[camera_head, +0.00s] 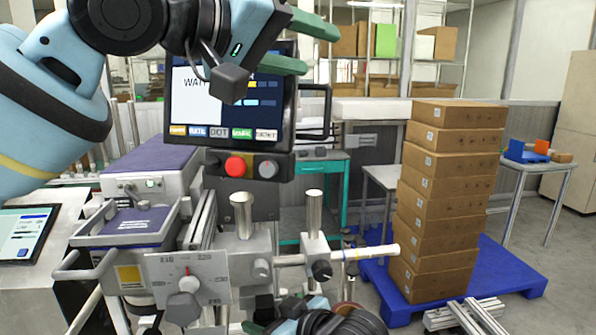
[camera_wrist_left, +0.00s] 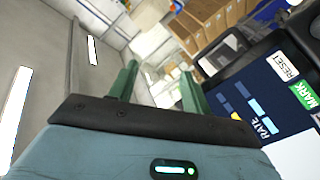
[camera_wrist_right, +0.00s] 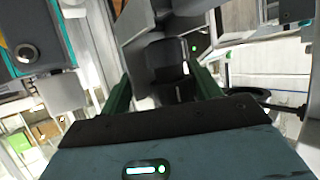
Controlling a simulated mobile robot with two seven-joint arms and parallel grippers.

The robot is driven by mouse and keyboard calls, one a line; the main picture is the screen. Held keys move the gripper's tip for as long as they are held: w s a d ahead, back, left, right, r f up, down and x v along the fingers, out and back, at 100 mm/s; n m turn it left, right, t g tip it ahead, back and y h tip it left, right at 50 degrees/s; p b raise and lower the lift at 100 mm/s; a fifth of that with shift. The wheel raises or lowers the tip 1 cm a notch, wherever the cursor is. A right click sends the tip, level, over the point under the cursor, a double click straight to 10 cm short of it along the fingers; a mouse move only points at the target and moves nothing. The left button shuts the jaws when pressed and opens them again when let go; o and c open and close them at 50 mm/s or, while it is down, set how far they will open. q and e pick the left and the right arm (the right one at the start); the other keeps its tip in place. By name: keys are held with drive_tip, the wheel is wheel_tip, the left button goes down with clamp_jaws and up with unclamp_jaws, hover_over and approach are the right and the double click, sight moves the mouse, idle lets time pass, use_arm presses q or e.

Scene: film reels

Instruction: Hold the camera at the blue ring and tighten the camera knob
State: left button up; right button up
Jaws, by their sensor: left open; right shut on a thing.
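My left gripper (camera_head: 322,50) is raised in front of the monitor, with its green fingers apart. Its wrist view (camera_wrist_left: 160,90) shows nothing between them. My right gripper (camera_head: 256,325) is low at the bottom edge, mostly cut off. In its wrist view (camera_wrist_right: 165,85) the fingers are shut on a dark block-like part (camera_wrist_right: 170,72). I cannot tell whether this is the camera knob. A dark faceted knob (camera_head: 263,306) shows just above this gripper. A pale rod (camera_head: 380,252) with a thin bluish band sticks out right of the machine. I cannot make out the camera for certain.
The monitor (camera_head: 225,95) stands close behind the left gripper, above a red button (camera_head: 235,167). A dial plate (camera_head: 187,280) faces forward below. Stacked cartons (camera_head: 447,200) stand on a blue pallet (camera_head: 510,272) at right. A tablet (camera_head: 24,233) lies at left.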

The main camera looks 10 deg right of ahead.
use_arm(q)
drive_tip(key=shift+a+r+h, duration=0.2)
drive_tip(key=shift+r+h, duration=0.2)
drive_tip(key=shift+r, duration=0.45)
use_arm(e)
drive_tip(key=shift+s+a, duration=0.15)
drive_tip(key=shift+a, duration=0.1)
drive_tip(key=o, duration=1.5)
drive_tip(key=shift+r, duration=0.1)
use_arm(q)
drive_tip(key=shift+a, duration=0.15)
use_arm(e)
drive_tip(key=shift+d, duration=0.1)
